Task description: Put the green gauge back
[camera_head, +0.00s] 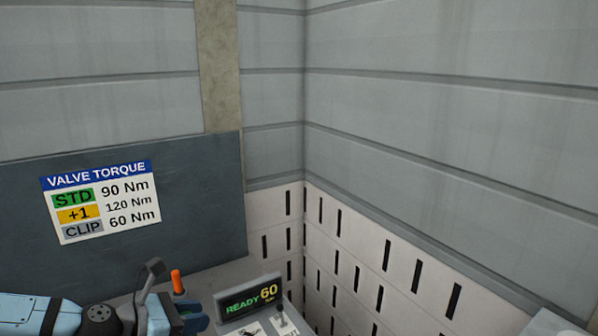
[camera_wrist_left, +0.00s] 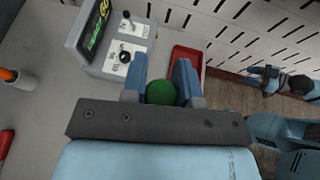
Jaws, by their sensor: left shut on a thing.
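The green gauge (camera_wrist_left: 161,92) shows in the left wrist view as a round green end between the two blue fingers of my left gripper (camera_wrist_left: 160,80). The fingers are shut on it. In the head view my left gripper (camera_head: 190,314) is at the bottom edge, left of the display box, and little of the gauge can be made out there. My right gripper (camera_wrist_left: 266,76) appears small at the right of the left wrist view, and its jaws are too small to read.
A control box (camera_head: 250,297) reads "READY 60"; it also shows in the left wrist view (camera_wrist_left: 105,40). A red tray (camera_wrist_left: 186,54) lies beyond the fingers. An orange-topped post (camera_head: 177,283) stands behind the gripper. A valve torque sign (camera_head: 100,202) hangs on the back panel.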

